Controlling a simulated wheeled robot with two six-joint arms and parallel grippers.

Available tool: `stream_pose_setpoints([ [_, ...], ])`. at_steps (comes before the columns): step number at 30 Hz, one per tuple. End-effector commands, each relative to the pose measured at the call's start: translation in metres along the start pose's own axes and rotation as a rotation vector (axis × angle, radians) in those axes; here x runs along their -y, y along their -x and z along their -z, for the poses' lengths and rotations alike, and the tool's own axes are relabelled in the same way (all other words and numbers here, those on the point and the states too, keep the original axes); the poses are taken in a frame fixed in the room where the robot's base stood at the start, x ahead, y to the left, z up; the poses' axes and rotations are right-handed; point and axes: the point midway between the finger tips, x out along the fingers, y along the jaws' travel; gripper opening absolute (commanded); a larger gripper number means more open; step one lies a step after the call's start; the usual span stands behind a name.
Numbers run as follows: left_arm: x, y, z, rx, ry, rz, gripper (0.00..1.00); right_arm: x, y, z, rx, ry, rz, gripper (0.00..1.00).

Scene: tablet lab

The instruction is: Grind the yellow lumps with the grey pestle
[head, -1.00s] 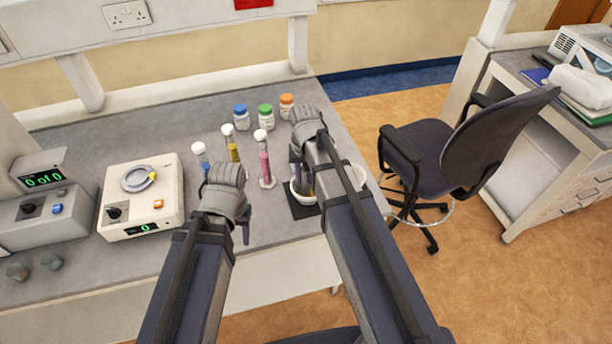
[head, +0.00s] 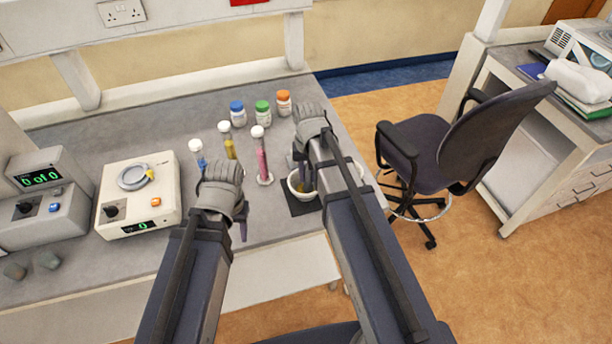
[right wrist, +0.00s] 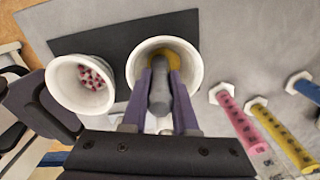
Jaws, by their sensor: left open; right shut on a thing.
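The white mortar (head: 294,190) stands on a dark mat near the bench's front edge; it also shows in the right wrist view (right wrist: 135,66). A yellow patch, the yellow lumps (right wrist: 174,58), shows inside it, partly hidden behind the pestle. My right gripper (head: 303,178) is over the mortar, its purple fingers shut on the grey pestle (right wrist: 159,95). The pestle points down into the mortar; I cannot tell whether its tip touches the lumps. My left gripper (head: 243,228) is open and empty, left of the mortar over the bench's front edge.
A second white bowl (right wrist: 57,83) with red and white pellets stands beside the mortar. The dark mat (right wrist: 100,42) lies under the mortar. Tubes of blue, yellow and pink (head: 262,160) and capped bottles (head: 263,113) stand behind. A hotplate-like device (head: 140,195) is left.

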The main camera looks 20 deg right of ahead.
Motion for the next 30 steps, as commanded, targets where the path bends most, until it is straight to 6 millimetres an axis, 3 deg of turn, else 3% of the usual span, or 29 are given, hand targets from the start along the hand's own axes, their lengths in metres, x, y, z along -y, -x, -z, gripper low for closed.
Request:
stream_pose_setpoints([
  [12, 0.0, 0.001, 0.0, 0.0, 0.0, 0.0, 0.5, 0.001, 0.001, 0.011, -0.001, 0.001, 0.0, 0.0],
  [30, 0.0, -0.001, 0.0, 0.0, 0.0, 0.0, 0.5, 0.014, -0.001, 0.01, -0.001, 0.003, 0.003, 0.0],
])
